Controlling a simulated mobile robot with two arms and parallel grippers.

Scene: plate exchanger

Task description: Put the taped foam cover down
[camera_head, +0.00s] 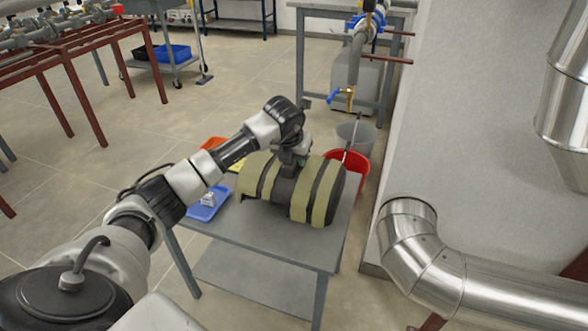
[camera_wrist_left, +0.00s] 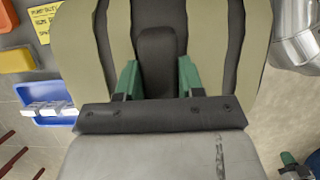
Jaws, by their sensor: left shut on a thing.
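The taped foam cover (camera_head: 325,193) is a dark grey half-round shell with several tan tape bands. It lies over the grey table (camera_head: 260,235) and appears to rest on its top, though the contact underneath is hard to see. My left gripper (camera_head: 290,170) reaches it from above. In the left wrist view, the green fingers of my left gripper (camera_wrist_left: 160,80) are shut on a dark raised tab in the middle of the cover (camera_wrist_left: 250,50). My right gripper is not in view.
A blue tray (camera_head: 208,205) with a small pale part lies at the table's left edge, with an orange tray (camera_head: 214,143) and a yellow label (camera_head: 237,163) behind. A red bucket (camera_head: 358,160) and grey bucket stand beyond. Silver pipework (camera_head: 420,245) is on the right. The table's front is clear.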

